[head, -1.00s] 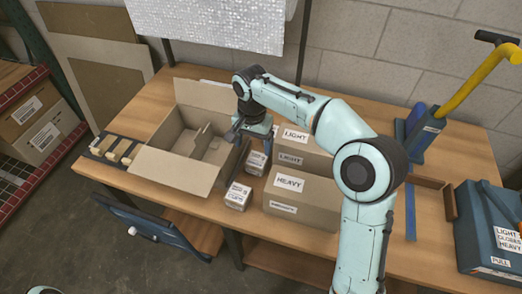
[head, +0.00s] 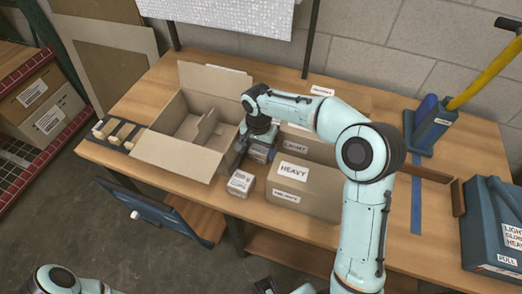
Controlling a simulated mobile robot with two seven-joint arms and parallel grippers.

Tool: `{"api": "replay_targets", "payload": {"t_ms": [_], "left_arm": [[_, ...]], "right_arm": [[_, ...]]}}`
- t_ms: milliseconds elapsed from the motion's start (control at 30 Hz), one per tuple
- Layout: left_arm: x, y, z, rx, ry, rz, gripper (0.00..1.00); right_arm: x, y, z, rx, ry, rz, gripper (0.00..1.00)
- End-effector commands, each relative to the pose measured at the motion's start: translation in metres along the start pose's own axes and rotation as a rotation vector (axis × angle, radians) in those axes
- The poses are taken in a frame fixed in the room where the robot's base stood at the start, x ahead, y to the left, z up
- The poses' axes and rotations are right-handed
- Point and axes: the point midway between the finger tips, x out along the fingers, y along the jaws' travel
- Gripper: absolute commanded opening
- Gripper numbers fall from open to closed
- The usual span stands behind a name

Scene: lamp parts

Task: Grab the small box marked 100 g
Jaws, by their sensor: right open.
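Two small cardboard boxes with white labels stand on the table. The rear small box (head: 257,156) is partly hidden by my right gripper (head: 259,147), which points down at it with open fingers seemingly either side of it; I cannot tell whether they touch. The front small box (head: 240,183) stands clear, nearer the table's front edge. The print on both labels is too small to read, so I cannot tell which is marked 100 g. Part of my left arm shows at the bottom edge; its gripper cannot be made out.
A large open carton (head: 165,150) with a divider stands left of the gripper. A box marked HEAVY (head: 300,190) stands close on the right, with a box marked LIGHT (head: 305,147) behind it. A blue case (head: 490,235) is at far right. A small rack (head: 118,132) is at left.

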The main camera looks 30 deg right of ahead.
Motion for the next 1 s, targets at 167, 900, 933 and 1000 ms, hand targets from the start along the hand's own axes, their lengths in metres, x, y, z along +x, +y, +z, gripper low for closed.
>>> {"api": "replay_targets", "payload": {"t_ms": [167, 900, 933, 1000], "left_arm": [[0.001, 0.0, 0.0, 0.0, 0.0, 0.0, 0.43], [0.001, 0.0, 0.0, 0.0, 0.0, 0.0, 0.43], [0.001, 0.0, 0.0, 0.0, 0.0, 0.0, 0.43], [0.0, 0.0, 0.0, 0.0, 0.0, 0.0, 0.43]], "right_arm": [[0.024, -0.001, 0.0, 0.0, -0.001, 0.0, 0.83], [0.026, -0.001, 0.0, 0.0, 0.002, -0.002, 0.42], [0.025, -0.001, 0.0, 0.0, 0.002, -0.002, 0.42], [0.021, -0.001, 0.0, 0.0, 0.003, -0.003, 0.42]]}}
